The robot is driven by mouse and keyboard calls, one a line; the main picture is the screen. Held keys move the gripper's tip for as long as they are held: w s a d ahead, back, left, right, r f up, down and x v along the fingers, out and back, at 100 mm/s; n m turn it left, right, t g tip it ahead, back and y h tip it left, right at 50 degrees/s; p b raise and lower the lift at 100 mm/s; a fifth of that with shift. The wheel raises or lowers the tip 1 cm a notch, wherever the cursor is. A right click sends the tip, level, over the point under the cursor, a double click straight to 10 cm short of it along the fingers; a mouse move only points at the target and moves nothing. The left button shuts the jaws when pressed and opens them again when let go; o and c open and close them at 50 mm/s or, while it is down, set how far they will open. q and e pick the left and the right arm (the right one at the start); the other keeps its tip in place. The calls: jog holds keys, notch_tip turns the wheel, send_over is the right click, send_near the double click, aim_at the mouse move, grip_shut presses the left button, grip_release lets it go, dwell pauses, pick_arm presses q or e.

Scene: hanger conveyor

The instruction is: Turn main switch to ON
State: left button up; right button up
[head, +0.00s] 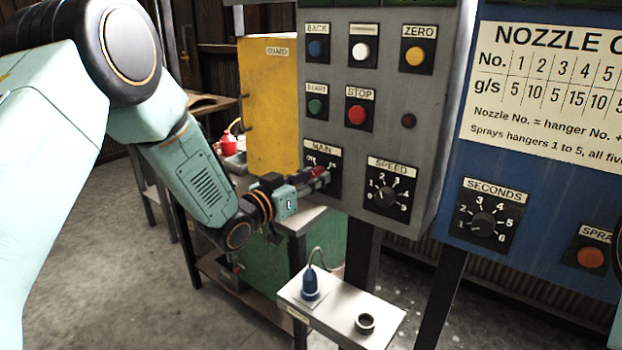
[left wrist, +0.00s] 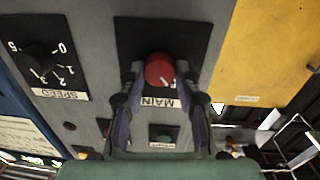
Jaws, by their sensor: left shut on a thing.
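The main switch has a black plate labelled MAIN (head: 322,151) at the lower left of the grey control panel (head: 388,116). In the left wrist view its red round knob (left wrist: 159,71) shows between my fingers. My left gripper (head: 316,180) is at the knob in the head view, coming in from the left, and covers most of it. In the left wrist view the left gripper (left wrist: 160,88) has one finger on each side of the knob and is shut on it. The knob's pointer direction is hidden. My right gripper is not in view.
The SPEED dial (head: 386,197) sits just right of the main switch. Above are STOP (head: 357,115) and START (head: 316,106) buttons. A yellow guard (head: 269,105) stands left of the panel. A small shelf (head: 343,310) below holds a blue plug-like thing (head: 310,284) and a dark ring (head: 365,323).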

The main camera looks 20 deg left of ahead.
pick_arm(q)
jog(key=m, duration=0.4)
jog(key=shift+r, duration=0.1)
jog(key=m, duration=0.4)
jog(key=shift+b, duration=0.35)
jog(key=m+b, duration=0.1)
jog(key=m, duration=0.3)
jog(key=shift+d+y, duration=0.1)
jog(key=shift+y, duration=0.2)
jog(key=shift+m+b, duration=0.7)
jog(key=shift+m, duration=1.3)
jog(key=o, duration=1.2)
jog(key=shift+d, duration=0.1)
jog(key=shift+c, duration=0.2)
